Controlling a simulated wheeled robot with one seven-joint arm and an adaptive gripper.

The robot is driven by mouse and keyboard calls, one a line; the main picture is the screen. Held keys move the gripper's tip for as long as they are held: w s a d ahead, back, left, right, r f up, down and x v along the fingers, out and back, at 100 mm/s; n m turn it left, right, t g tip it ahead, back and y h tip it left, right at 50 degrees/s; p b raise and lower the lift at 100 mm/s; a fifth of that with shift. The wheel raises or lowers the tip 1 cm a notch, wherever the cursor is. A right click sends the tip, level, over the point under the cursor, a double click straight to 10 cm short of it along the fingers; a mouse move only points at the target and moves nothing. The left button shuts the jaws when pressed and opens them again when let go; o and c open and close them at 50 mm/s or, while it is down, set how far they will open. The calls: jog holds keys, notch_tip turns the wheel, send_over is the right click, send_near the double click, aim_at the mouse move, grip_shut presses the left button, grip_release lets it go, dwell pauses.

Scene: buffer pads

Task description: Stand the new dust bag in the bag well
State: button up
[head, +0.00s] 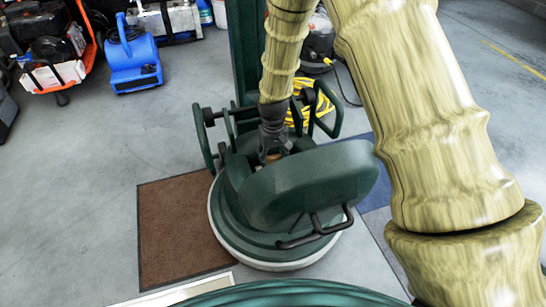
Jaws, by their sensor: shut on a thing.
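A green floor machine (240,232) with a round base and pale rim stands at the centre of the head view. Its thick green lid (312,186), with a dark bar handle, stands tilted over the front of the machine. My gripper (273,150) points down behind the lid. It is shut on a small tan-orange thing (272,158), likely the dust bag, of which only a sliver shows. The bag well and the rest of the bag are hidden by the lid and gripper. I cannot tell whether the bag is upright or touches the well.
A brown mat (180,230) lies left of the machine and a blue mat (372,190) right. Coiled yellow hose (318,108) lies behind. A blue blower (133,60) and other equipment stand at the back left. Grey floor between is clear. Green side handles (205,140) flank my gripper.

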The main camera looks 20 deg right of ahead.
jog(key=o, duration=1.1)
notch_tip(320, 180, up, 12)
jog(key=p, duration=0.6)
jog(key=shift+r+p, duration=0.2)
jog(key=shift+p, duration=0.2)
